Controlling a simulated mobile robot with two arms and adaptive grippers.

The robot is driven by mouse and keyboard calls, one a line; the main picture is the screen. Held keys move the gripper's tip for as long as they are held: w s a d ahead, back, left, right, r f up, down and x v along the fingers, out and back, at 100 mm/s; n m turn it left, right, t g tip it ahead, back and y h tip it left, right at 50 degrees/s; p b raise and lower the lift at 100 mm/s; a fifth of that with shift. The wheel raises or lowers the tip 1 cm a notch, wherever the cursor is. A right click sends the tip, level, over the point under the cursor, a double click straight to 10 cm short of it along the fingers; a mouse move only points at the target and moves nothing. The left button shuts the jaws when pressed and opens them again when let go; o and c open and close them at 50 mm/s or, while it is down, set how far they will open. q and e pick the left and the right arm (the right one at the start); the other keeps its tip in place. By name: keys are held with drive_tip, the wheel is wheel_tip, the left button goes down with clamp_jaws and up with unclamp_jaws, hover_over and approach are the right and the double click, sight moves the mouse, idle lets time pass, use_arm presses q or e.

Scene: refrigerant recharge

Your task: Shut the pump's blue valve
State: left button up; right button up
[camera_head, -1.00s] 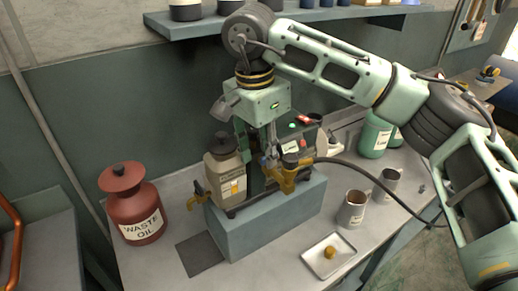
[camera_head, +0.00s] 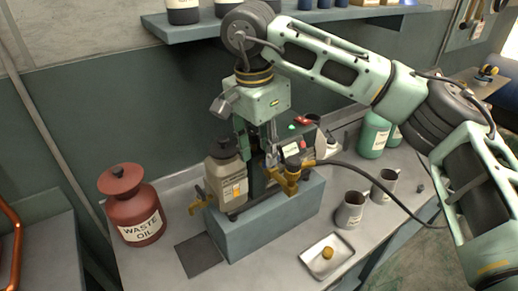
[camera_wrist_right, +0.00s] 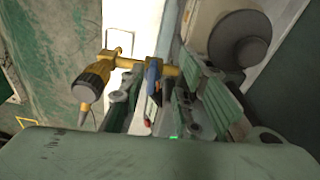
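The pump stands on a grey-blue block (camera_head: 262,228) on the bench, largely behind my right arm in the head view. Its brass manifold (camera_head: 292,178) sticks out at the front right. In the right wrist view the brass manifold (camera_wrist_right: 128,62) crosses above the fingers. The small blue valve handle (camera_wrist_right: 153,76) sits on it, by the gap between the fingertips. My right gripper (camera_wrist_right: 153,98) points at the valve, with its fingers apart on either side; contact is not clear. In the head view the right gripper (camera_head: 260,150) reaches down over the pump, and the blue handle is hard to make out.
A red waste oil can (camera_head: 135,210) stands left of the pump. Two metal mugs (camera_head: 351,211), a white tray (camera_head: 318,268) with a brass cap (camera_head: 328,252) and a green bottle (camera_head: 374,137) are to the right. A black hose (camera_head: 372,174) runs right from the manifold.

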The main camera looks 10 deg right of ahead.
drive_tip(key=r, duration=0.1)
drive_tip(key=d+r+p, duration=0.1)
drive_tip(key=r, duration=0.1)
drive_tip(key=r+p, duration=0.1)
drive_tip(key=shift+w+d+r, duration=0.15)
drive_tip(key=shift+w+d, duration=0.1)
drive_tip(key=shift+d, duration=0.1)
drive_tip(key=r+p, duration=0.3)
drive_tip(key=shift+s+a+r, duration=0.1)
drive_tip(key=shift+a+r, duration=0.2)
drive_tip(key=shift+a, duration=0.1)
drive_tip(key=shift+a+f, duration=0.1)
